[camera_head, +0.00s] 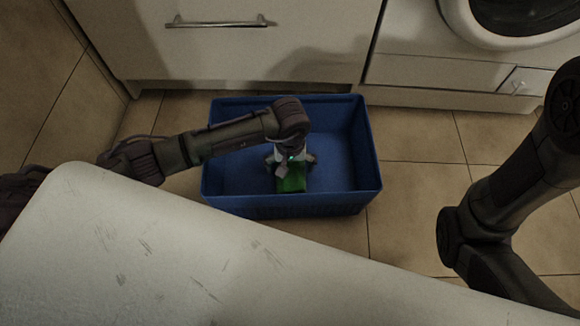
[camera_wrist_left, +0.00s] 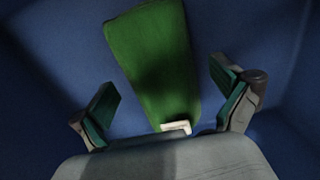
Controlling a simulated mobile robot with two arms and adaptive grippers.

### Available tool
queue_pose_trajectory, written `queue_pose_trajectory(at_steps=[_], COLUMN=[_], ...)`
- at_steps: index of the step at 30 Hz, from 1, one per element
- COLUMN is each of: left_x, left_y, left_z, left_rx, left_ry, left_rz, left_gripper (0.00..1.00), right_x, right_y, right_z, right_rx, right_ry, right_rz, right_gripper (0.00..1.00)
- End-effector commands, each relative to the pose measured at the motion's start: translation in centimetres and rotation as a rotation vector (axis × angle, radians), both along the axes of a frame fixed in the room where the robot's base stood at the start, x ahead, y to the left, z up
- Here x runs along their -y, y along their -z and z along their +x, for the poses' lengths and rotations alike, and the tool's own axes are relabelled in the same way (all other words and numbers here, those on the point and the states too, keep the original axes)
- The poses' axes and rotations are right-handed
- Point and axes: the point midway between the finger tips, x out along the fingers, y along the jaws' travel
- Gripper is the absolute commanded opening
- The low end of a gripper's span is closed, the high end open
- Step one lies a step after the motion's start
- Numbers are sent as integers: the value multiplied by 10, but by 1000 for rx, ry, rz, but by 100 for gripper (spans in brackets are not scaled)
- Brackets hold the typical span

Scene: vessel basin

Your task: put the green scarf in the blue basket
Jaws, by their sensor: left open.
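The blue basket (camera_head: 345,205) stands on the tiled floor in front of the white cabinets. The green scarf (camera_head: 292,182) is inside it, partly hidden under my left gripper in the head view. My left gripper (camera_head: 290,170) reaches down into the basket and is open. In the left wrist view, the green scarf (camera_wrist_left: 152,55) lies as a long folded strip against the blue basket (camera_wrist_left: 50,60). A small white patch is at its near end. The fingers of my left gripper (camera_wrist_left: 165,105) are spread on either side of the scarf, apart from it. My right gripper is not in view.
White cabinets with a metal handle (camera_head: 220,24) stand behind the basket. A washing machine (camera_head: 520,20) with a round door is at the upper right. Bare floor tiles (camera_head: 415,180) lie to the right of the basket.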

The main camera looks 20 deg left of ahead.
Motion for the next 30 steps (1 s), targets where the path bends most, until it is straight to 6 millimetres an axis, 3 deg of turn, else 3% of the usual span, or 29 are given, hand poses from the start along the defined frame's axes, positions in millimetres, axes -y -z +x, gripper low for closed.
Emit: queue_pose_trajectory(at_steps=[1, 3, 12, 25, 28, 30], left_x=[0, 0, 0, 2, 26, 60], left_y=[-21, -38, -88, -97, -109, -128], left_z=[1, 1, 0, 0, -2, -8], left_rx=[3, 4, 2, 0, -9, -34], left_ry=[3, 1, 2, -2, -29, -76], left_rz=[1, 0, 1, -8, -92, -221], left_gripper=[100, 100, 100, 100, 100, 100], right_x=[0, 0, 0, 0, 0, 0], right_y=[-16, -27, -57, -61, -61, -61], right_z=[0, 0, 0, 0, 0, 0], right_rx=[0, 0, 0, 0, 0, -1], right_ry=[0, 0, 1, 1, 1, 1], right_rz=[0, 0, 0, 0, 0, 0], right_gripper=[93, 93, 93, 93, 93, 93])
